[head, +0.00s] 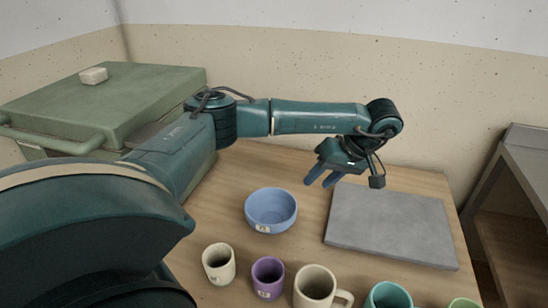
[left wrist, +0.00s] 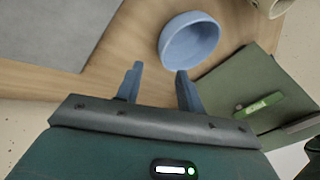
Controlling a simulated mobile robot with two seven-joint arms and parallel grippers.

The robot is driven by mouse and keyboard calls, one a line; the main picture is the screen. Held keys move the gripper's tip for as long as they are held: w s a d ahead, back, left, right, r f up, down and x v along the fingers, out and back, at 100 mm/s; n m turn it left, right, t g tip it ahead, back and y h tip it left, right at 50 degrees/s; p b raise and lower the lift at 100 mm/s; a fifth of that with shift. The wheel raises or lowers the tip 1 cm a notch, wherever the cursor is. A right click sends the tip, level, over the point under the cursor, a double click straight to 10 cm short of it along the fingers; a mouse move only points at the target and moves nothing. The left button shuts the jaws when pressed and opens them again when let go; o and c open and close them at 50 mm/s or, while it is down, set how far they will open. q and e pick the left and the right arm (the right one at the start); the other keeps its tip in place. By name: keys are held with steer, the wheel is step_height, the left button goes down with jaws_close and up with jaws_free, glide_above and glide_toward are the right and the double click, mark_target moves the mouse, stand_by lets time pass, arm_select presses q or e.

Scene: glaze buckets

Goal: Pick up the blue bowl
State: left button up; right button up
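The blue bowl (head: 271,211) stands upright on the wooden table, left of the grey slab, with a small label on its front. It looks empty. In the left wrist view the blue bowl (left wrist: 189,40) is just beyond the fingertips, mostly past the right-hand finger. My left gripper (head: 319,180) is above the table, up and to the right of the bowl, apart from it. Its fingers are spread with nothing between them, as the left wrist view also shows (left wrist: 158,72). My right gripper is not in either view.
A grey slab (head: 390,226) lies on the table's right side. A cream cup (head: 219,264), a purple cup (head: 268,278), a cream mug (head: 316,288) and a teal mug (head: 388,297) line the front. A green lidded box (head: 100,105) stands at the left, a shelf (head: 510,210) at the right.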

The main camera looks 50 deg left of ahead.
mark_target(296, 203)
arm_select(q)
steer(key=b+x, duration=0.1)
steer(key=x, duration=0.5)
steer(key=b+x, duration=0.2)
steer(key=x, duration=0.3)
steer(key=shift+s+f, duration=0.3)
steer(key=shift+f, duration=0.05)
steer(key=shift+c, duration=0.5)
jaws_close()
